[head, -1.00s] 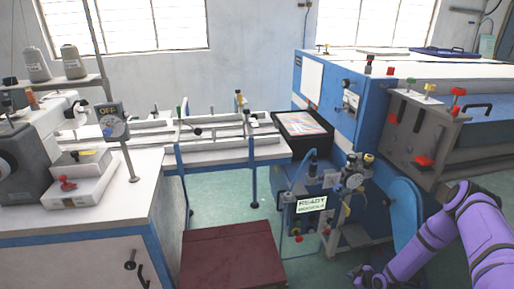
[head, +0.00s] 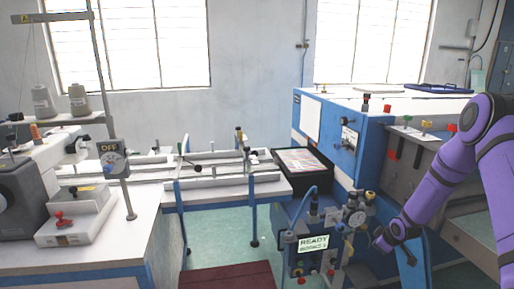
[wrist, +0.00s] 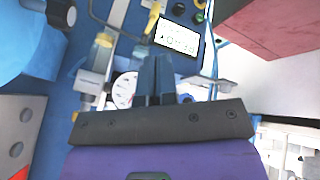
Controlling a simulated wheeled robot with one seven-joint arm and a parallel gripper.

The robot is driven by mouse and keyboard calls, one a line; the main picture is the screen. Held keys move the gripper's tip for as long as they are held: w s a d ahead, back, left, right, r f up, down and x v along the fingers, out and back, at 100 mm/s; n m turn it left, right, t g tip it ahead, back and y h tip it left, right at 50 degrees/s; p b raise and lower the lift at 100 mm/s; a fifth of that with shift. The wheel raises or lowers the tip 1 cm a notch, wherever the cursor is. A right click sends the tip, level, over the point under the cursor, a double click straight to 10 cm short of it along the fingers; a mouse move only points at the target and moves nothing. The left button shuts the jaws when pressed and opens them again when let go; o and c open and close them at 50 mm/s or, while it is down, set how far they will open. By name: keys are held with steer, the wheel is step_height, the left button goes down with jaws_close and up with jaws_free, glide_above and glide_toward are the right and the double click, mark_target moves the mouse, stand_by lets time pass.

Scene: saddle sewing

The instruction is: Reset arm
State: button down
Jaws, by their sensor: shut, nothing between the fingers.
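My purple arm reaches in from the right edge of the head view, and its end is in front of the blue machine. My gripper (wrist: 158,78) shows in the wrist view with its two dark fingers together and nothing between them. In the head view the wrist end is near the gauges, and the fingers are too small to make out clearly. Behind the fingers in the wrist view are a round gauge (wrist: 124,90) and a lit display (wrist: 177,37). The display (head: 313,243) reads READY in the head view.
The blue machine (head: 372,150) fills the right, with a black tray (head: 318,176) of printed sheets beside it. A sewing unit with a switch marked OFF (head: 111,158) stands on the left table. A dark red box (head: 230,278) is on the green floor. Open floor lies between.

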steer(key=s+a+r+m+h, duration=0.15)
steer(key=s+r, duration=0.25)
steer(key=r, duration=0.7)
steer(key=s+a+r+m, duration=0.1)
steer(key=s+a+r, duration=0.2)
steer(key=r, duration=0.9)
steer(key=s+a+r+m+h, duration=0.15)
steer(key=s+r, duration=0.25)
steer(key=r, duration=0.7)
steer(key=s+a+r+m, duration=0.1)
steer(key=s+a+r, duration=0.2)
steer(key=s+r, duration=0.3)
steer(key=s+a+r+m, duration=0.2)
steer(key=s+r, duration=0.2)
steer(key=s, duration=0.4)
steer(key=s+a+r+m+y, duration=0.1)
steer(key=s+a, duration=0.1)
steer(key=s, duration=0.6)
steer(key=s+a+r+y, duration=0.1)
steer(key=s+a+r, duration=0.1)
steer(key=s, duration=0.6)
steer(key=shift+s+m+g, duration=0.35)
steer(key=shift+m+g, duration=0.05)
